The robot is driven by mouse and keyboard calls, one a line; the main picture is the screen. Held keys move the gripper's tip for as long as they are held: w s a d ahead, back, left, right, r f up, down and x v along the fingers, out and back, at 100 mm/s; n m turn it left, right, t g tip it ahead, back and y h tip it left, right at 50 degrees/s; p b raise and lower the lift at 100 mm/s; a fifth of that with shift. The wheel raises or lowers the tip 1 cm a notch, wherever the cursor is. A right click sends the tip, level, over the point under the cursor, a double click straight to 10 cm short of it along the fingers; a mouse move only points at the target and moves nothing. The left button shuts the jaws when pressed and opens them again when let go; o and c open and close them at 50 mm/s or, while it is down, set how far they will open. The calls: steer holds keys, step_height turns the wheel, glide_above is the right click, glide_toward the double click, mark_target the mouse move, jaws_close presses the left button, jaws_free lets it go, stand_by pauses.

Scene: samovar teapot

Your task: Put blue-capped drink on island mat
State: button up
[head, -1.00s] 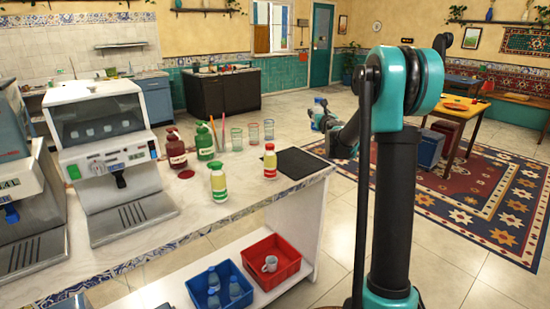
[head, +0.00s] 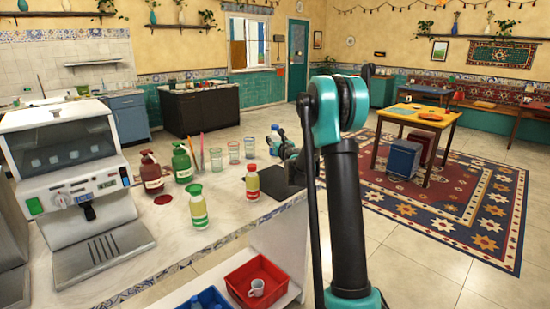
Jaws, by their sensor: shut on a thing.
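My gripper (head: 279,143) is in the head view beyond the counter's far right corner, small and partly hidden by my own arm. It is shut on a small bottle with a blue cap (head: 274,128), which shows just above the fingers. The bottle's lower part is hard to make out. A dark flat mat (head: 277,187) lies on the right end of the white counter, partly covered by my arm. In the picture, the bottle and gripper are above the mat's far edge. I cannot tell their height or whether they are over it.
A red-capped bottle (head: 252,182) stands beside the mat's left edge. A green-capped bottle (head: 198,208), two pump bottles and several glasses (head: 233,152) stand further left. A drink machine (head: 70,180) fills the left end. A red bin (head: 257,283) with a mug is on the shelf below.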

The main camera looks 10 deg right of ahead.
step_height(320, 180, down, 8)
steer(key=shift+f, duration=0.15)
stand_by(0.3)
steer(key=shift+f, duration=0.1)
steer(key=o, duration=1.3)
steer(key=shift+o, duration=0.2)
steer(key=shift+s, duration=0.1)
steer(key=s, duration=0.4)
steer(key=s+d, duration=0.1)
steer(key=s, duration=0.3)
steer(key=s+d, duration=0.1)
steer(key=s, duration=0.3)
steer(key=shift+r, duration=0.2)
